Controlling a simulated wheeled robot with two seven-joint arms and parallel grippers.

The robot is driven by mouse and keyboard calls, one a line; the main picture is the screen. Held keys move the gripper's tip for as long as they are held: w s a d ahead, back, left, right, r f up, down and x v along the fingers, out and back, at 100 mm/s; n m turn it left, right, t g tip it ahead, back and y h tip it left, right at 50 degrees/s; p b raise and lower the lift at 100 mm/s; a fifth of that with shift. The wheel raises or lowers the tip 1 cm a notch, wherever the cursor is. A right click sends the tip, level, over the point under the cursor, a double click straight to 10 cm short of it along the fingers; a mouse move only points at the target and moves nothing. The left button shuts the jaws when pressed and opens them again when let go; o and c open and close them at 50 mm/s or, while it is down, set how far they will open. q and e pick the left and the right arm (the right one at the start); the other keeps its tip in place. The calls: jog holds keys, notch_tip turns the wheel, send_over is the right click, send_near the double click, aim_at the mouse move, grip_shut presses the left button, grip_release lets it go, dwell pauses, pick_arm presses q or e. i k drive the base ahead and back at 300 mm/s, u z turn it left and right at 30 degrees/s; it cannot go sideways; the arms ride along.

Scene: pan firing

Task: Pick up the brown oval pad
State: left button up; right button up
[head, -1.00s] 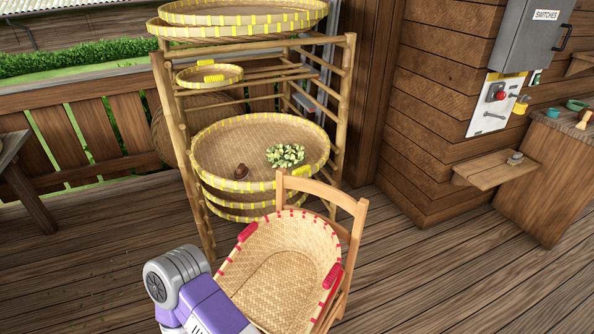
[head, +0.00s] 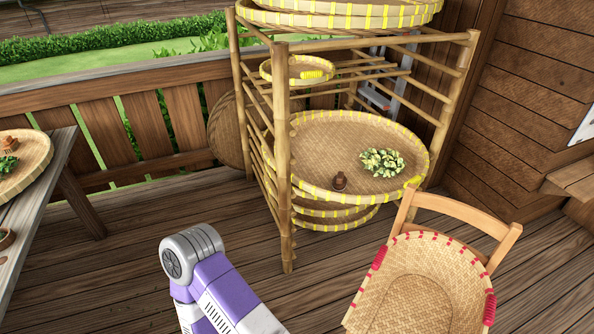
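I cannot make out a brown oval pad for certain. A small brown object (head: 340,181) with a knob-like top sits on the round woven tray (head: 310,140) on the rack, left of a pile of green leaves (head: 382,162). Another small brown object (head: 10,143) sits on a woven tray (head: 38,160) at the left edge. A brown piece lies low at the left edge, cut off by the frame. A purple and white link of my arm shows at the bottom; neither gripper is in view.
A bamboo rack (head: 284,165) with several trays stands at the centre back. A wooden chair (head: 462,208) holding a red-trimmed woven basket (head: 400,285) stands at lower right. A grey wooden table (head: 62,150) is at the left. Plank floor is free between table and rack.

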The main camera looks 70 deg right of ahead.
aim_at(339, 181)
jog(key=i, duration=1.6)
jog(key=z, duration=2.75)
jog(key=i, duration=0.75)
jog(key=z, duration=0.05)
